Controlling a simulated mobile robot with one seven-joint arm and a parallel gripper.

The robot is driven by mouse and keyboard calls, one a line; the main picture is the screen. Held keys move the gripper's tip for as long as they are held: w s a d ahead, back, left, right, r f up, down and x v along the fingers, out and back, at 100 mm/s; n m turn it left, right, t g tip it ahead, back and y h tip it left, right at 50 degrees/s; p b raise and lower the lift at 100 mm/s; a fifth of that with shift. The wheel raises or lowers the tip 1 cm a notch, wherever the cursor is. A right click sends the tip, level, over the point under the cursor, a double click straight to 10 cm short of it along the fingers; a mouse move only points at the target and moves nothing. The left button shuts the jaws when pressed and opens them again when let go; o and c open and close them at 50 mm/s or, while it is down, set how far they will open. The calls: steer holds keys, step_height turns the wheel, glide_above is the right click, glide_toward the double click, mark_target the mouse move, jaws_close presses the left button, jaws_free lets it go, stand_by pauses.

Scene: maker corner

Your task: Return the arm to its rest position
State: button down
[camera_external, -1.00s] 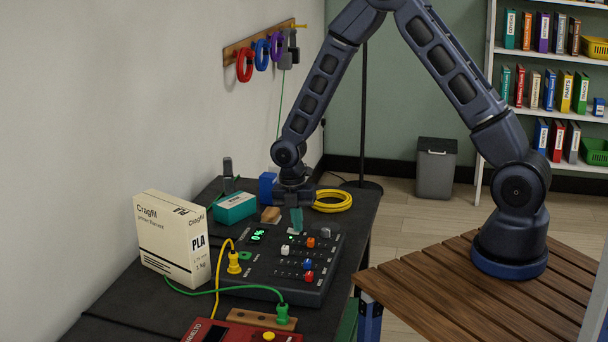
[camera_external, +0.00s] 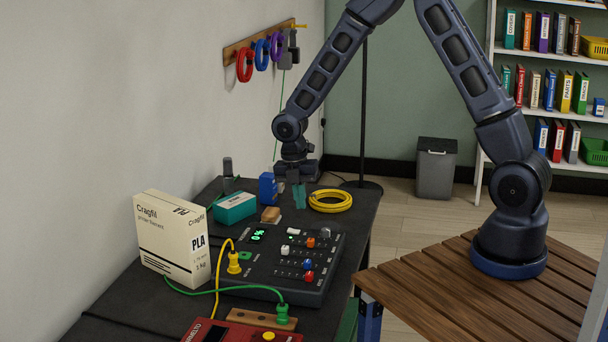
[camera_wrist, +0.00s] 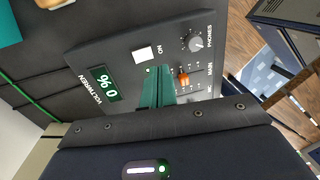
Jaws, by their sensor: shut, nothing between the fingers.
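My arm is bent high over the black workbench (camera_external: 215,300), its base on a slatted wooden platform (camera_external: 470,290). My gripper (camera_external: 299,195) points down with its teal fingers shut and empty. It hangs above the back edge of the dark control panel (camera_external: 320,265), apart from it. In the wrist view, the shut gripper fingers (camera_wrist: 157,88) show in front of the panel (camera_wrist: 110,60). The panel's white ON button (camera_wrist: 143,53), its lit green display reading "0 %" (camera_wrist: 104,83), an orange knob (camera_wrist: 183,79) and a grey PHONES knob (camera_wrist: 195,43) show there.
Near my gripper are a yellow cable coil (camera_external: 331,201), a blue block (camera_external: 268,188) and a teal box (camera_external: 235,207). A PLA carton (camera_external: 175,240) stands at the left, and a red device (camera_external: 215,332) lies in front. A yellow cable runs from the panel's left side.

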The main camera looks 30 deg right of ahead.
steer(key=s+d+r+m+t, duration=0.1)
steer(key=s+d+r+m, duration=0.25)
steer(key=d+r, duration=0.4)
steer(key=s+d+r+m+t, duration=0.15)
steer(key=d+r+m, duration=0.35)
steer(key=r, duration=0.5)
steer(key=s+d+r+m, duration=0.3)
steer(key=d+r+m, duration=0.2)
steer(key=d+r, duration=0.3)
steer(key=s+d+r+m+t, duration=0.1)
steer(key=s+d+r+m, duration=0.1)
steer(key=s+d+m, duration=0.1)
steer(key=s+d+r+m+t, duration=0.1)
steer(key=s+d+r+m, duration=0.2)
steer(key=s+m, duration=0.3)
steer(key=s+d+r+m+t+y, duration=0.1)
steer(key=s+d+r+m, duration=0.1)
steer(key=s+d+m, duration=0.2)
steer(key=s, duration=0.3)
steer(key=shift+s+d+r, duration=0.15)
steer(key=shift+d, duration=0.05)
steer(key=shift+m, duration=0.25)
